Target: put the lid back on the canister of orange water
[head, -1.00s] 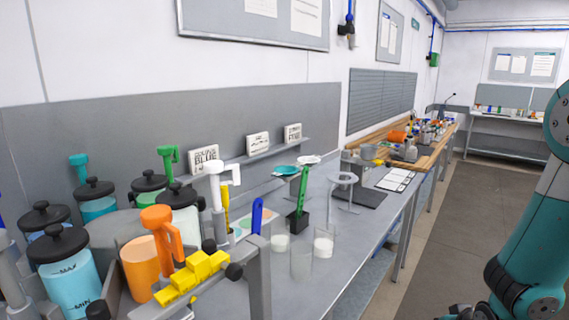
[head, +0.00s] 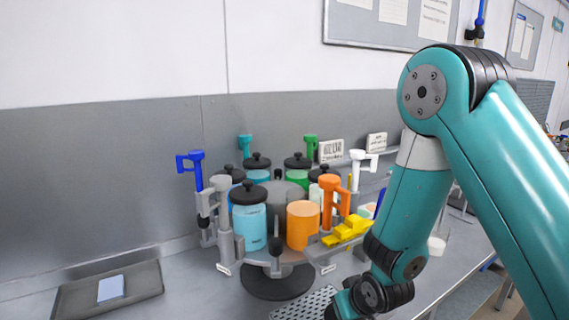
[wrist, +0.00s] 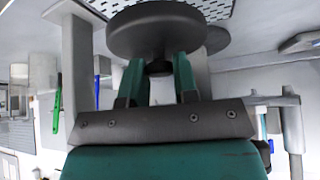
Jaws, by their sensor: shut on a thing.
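The orange canister (head: 303,226) stands upright on the round carousel, its orange water showing and no lid on it. An orange-handled agitator (head: 331,200) stands beside it. In the wrist view my gripper (wrist: 157,80) is shut on the knob of a dark round lid (wrist: 150,30). The lid is held beyond the fingertips, clear of the canister. In the head view the arm reaches down at the right of the carousel, and the gripper itself is out of sight below the frame.
Other canisters with black lids, such as a light-blue one (head: 249,222), crowd the carousel among upright agitators. A yellow stepped block (head: 347,231) sits just right of the orange canister. A perforated mat (head: 304,305) lies in front and a dark tray (head: 108,290) at left.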

